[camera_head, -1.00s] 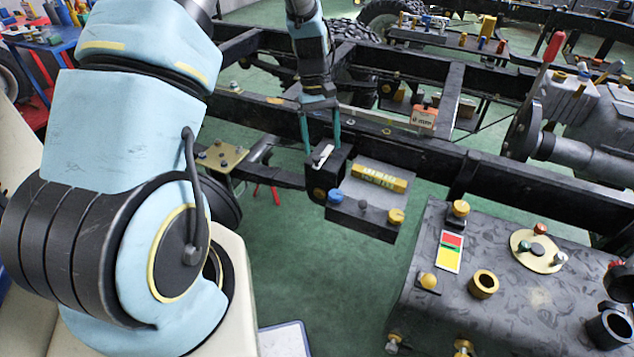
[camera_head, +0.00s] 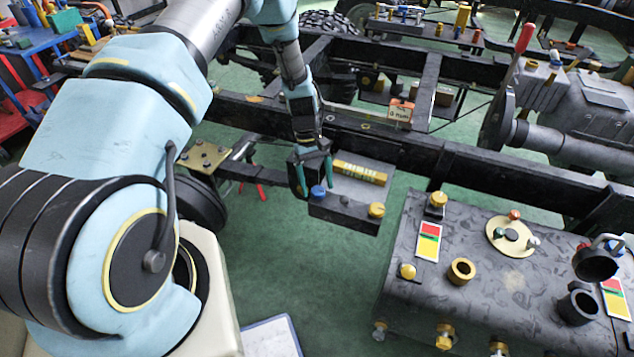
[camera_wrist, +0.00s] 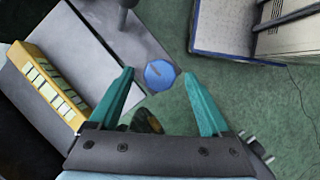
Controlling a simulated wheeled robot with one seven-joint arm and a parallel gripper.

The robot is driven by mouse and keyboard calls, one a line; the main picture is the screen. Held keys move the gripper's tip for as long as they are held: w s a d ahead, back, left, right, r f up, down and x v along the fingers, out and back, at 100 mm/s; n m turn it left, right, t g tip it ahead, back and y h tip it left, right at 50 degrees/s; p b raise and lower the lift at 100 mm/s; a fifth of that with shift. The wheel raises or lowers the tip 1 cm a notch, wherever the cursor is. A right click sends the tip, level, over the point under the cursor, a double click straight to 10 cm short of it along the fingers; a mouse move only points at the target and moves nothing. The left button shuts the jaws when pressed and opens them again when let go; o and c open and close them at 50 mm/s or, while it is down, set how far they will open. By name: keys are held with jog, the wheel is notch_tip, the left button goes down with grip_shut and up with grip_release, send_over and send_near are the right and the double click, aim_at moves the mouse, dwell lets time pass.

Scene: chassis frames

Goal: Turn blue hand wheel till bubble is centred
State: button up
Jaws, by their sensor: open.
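The blue hand wheel (camera_head: 318,191) sits on the left front corner of a grey plate (camera_head: 345,207) fixed by the dark frame rail. In the wrist view the blue wheel (camera_wrist: 160,75) lies just beyond and between my two teal fingertips, with a small mark on its top. My gripper (camera_head: 315,178) points down over it, open and empty; its fingers (camera_wrist: 168,85) stand apart on either side. A yellow level (camera_head: 360,173) with a pale strip of marks lies on the plate; it also shows in the wrist view (camera_wrist: 43,85). I cannot make out the bubble.
A brass knob (camera_head: 376,210) stands at the plate's right front corner. A dark tank (camera_head: 480,290) with brass fittings stands to the right. The long black rail (camera_head: 400,160) runs behind the plate. Green floor lies open in front.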

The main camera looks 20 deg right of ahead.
jog(key=shift+s+f, duration=0.15)
jog(key=shift+f, duration=0.2)
jog(key=shift+c, duration=0.4)
grip_shut()
jog(key=shift+m+b, duration=0.3)
